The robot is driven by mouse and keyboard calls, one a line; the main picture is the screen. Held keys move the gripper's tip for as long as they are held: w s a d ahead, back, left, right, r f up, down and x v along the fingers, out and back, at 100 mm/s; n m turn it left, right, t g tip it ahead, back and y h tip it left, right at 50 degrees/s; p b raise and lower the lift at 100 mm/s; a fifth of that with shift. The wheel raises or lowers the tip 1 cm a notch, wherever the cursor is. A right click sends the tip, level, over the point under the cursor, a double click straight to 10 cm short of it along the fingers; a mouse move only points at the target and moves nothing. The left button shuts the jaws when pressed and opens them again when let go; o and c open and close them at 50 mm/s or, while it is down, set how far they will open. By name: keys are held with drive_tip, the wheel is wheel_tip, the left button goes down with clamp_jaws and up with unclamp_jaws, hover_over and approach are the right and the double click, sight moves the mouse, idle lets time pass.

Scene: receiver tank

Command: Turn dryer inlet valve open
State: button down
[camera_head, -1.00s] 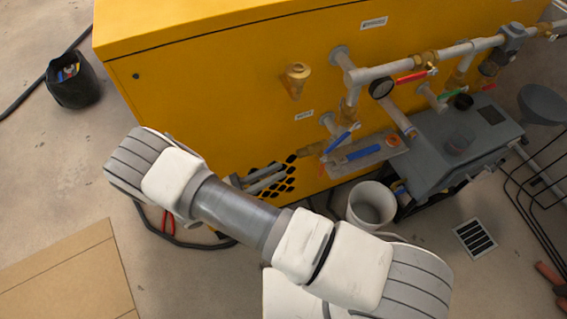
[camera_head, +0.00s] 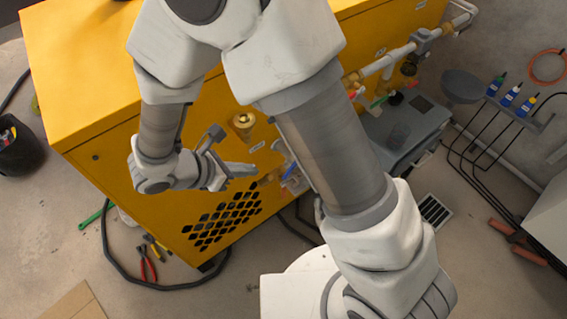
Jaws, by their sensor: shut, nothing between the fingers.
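My gripper (camera_head: 244,170) is shut and empty in front of the yellow cabinet, below a brass fitting (camera_head: 243,121). Its tips point right, toward a blue valve handle (camera_head: 289,171), with a visible gap between them. My arm partly hides this handle and its pipe. I cannot read the labels, so I cannot tell which one is the dryer inlet valve.
The yellow cabinet (camera_head: 85,105) fills the left and middle. A grey unit (camera_head: 410,128) stands right of my arm. Red pliers (camera_head: 147,265) and a black hose lie on the floor. A black bucket (camera_head: 20,150) stands far left. Bottles stand on a rack (camera_head: 520,112) at right.

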sight(286, 175)
drive_tip(key=b+x, duration=0.3)
drive_tip(key=x, duration=1.1)
drive_tip(key=shift+r, duration=0.1)
wheel_tip(286, 175, down, 2)
drive_tip(key=h+b, duration=0.1)
drive_tip(key=b, duration=0.1)
drive_tip(key=t+b, duration=0.1)
drive_tip(key=b, duration=0.1)
drive_tip(key=shift+w+d+h+b, duration=0.15)
drive_tip(key=shift+h+b, duration=0.2)
drive_tip(key=shift+h, duration=0.05)
drive_tip(key=b, duration=0.1)
drive_tip(key=f+t+h+b, duration=0.1)
drive_tip(key=shift+w+d+f+b, duration=0.15)
drive_tip(key=shift+d+f+b, duration=0.1)
drive_tip(key=shift+b, duration=0.15)
drive_tip(key=shift+w+d+f+t+h+b, duration=0.1)
drive_tip(key=shift+d+f+t+h+b, duration=0.15)
drive_tip(key=shift+h+b, duration=0.3)
drive_tip(key=shift+w+d+f+t+h+b, duration=0.1)
drive_tip(key=shift+w+f+t+h+b, duration=0.05)
drive_tip(key=shift+t+h+b, duration=0.3)
drive_tip(key=shift+w+d+f+t+h+b, duration=0.25)
drive_tip(key=shift+d+t+h+b, duration=0.2)
drive_tip(key=shift+h+b, duration=0.35)
drive_tip(key=shift+w+d+f, duration=0.1)
drive_tip(key=shift+w+d, duration=0.2)
drive_tip(key=shift+d, duration=0.25)
